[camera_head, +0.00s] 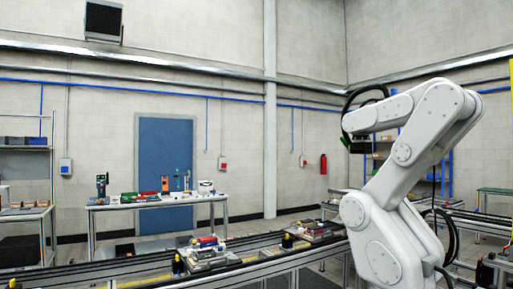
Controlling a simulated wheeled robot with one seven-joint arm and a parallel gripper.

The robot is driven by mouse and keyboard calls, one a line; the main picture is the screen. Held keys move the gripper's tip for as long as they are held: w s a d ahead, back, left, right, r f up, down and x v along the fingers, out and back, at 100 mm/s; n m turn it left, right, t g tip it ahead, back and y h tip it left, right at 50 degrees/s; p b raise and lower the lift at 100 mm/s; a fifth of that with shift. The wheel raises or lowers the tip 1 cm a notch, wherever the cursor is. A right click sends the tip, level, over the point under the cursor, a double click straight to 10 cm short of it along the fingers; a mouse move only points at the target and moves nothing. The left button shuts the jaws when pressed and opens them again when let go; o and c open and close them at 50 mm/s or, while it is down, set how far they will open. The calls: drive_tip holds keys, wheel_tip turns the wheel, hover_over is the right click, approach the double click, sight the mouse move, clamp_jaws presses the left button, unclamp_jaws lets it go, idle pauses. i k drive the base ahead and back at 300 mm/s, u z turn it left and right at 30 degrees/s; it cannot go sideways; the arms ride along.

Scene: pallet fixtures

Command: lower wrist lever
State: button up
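No lever can be made out for certain at this size. A second pallet fixture (318,233) with small coloured parts sits further right on the same line. Small black and yellow upright pieces stand by them, one at the left (178,265) and one in the middle (287,242). My gripper cannot be identified in this view.
A large white jointed robot arm (405,150) with black hoses rises at the right and covers part of the conveyor. A workbench (150,204) with tools and boxes stands before a blue door (166,160). A shelf (25,150) is at the left.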

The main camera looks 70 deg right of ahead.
sight(345, 143)
drive_tip(key=k, duration=0.3)
drive_tip(key=z, duration=1.75)
drive_tip(key=i, duration=2.65)
drive_tip(key=z, duration=3.1)
drive_tip(key=i, duration=0.1)
drive_tip(key=u, duration=0.35)
